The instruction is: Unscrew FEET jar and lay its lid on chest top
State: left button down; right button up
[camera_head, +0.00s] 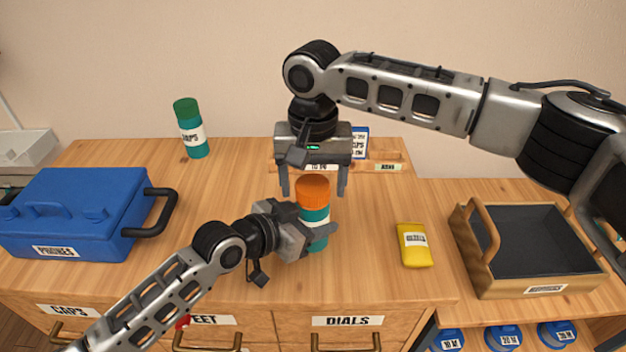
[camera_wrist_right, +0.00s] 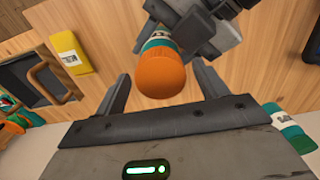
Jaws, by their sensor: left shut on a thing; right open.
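A teal jar (camera_head: 316,214) with an orange lid (camera_head: 312,186) stands upright on the wooden chest top (camera_head: 232,215). Its label is mostly hidden, so I cannot read it. My left gripper (camera_head: 318,234) is shut on the jar's body from the left and front. My right gripper (camera_head: 313,194) is open and points down from above. Its fingers are on both sides of the orange lid. In the right wrist view the lid (camera_wrist_right: 165,75) sits between the open fingers, with gaps on both sides. The lid is on the jar.
A green-lidded jar (camera_head: 190,128) stands at the back left. A blue toolbox (camera_head: 80,210) is at the left. A yellow packet (camera_head: 413,245) lies right of the jar. A wooden tray (camera_head: 535,270) is farther right. A shallow rack (camera_head: 385,162) is behind.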

jog(key=shift+r, duration=2.25)
pick_arm(q)
jog(key=shift+c, duration=2.4)
grip_release()
